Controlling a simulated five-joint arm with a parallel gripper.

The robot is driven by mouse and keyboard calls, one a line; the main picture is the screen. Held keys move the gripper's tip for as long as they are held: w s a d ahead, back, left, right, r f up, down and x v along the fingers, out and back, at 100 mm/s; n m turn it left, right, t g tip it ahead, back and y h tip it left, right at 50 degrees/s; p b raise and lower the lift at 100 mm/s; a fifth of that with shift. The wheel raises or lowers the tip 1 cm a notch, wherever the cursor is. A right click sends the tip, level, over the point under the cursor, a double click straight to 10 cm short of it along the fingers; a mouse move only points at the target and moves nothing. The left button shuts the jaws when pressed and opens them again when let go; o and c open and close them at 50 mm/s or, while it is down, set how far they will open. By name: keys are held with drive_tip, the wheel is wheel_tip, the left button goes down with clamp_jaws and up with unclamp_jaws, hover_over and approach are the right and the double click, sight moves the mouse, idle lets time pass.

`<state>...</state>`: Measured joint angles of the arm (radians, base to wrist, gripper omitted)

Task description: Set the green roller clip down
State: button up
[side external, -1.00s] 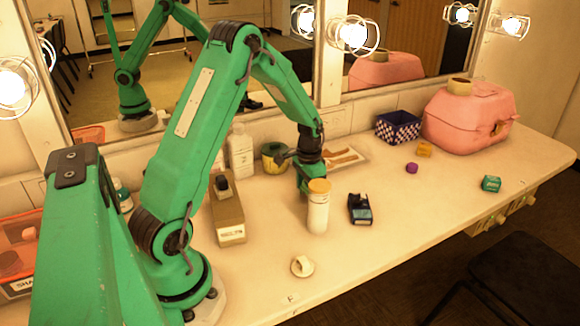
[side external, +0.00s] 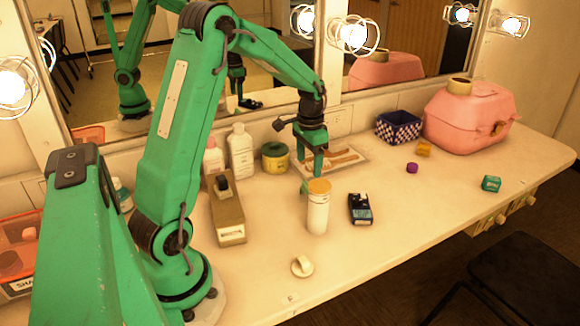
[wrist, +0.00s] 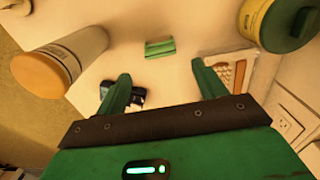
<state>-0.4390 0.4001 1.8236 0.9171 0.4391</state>
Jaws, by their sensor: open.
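The green roller clip (wrist: 160,48) lies on the white counter, beyond my fingertips and between their lines in the wrist view. In the side view a small green part of it (side external: 304,187) shows just behind the tan-capped white bottle, which hides the rest. My gripper (side external: 312,172) is above the counter behind that bottle, fingers pointing down. In the wrist view my gripper (wrist: 161,72) has its two green fingers wide apart, with nothing between them. The clip is apart from both fingers.
The tan-capped bottle (side external: 318,210) stands close in front of the clip. A black-and-blue device (side external: 360,208) is to its right. A tray with brown tools (side external: 350,160) lies behind, near the yellow tub (side external: 275,158). A long box (side external: 228,212) stands left.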

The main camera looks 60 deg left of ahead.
drive_tip(key=shift+r, duration=1.2)
drive_tip(key=s+d+r+t, duration=0.3)
drive_tip(key=s+d+r, duration=0.4)
drive_tip(key=d+r, duration=0.4)
drive_tip(key=s+d+t, duration=0.2)
drive_tip(key=s+d, duration=0.6)
drive_tip(key=s, duration=0.3)
drive_tip(key=shift+r+t, duration=0.3)
drive_tip(key=shift+r, duration=0.1)
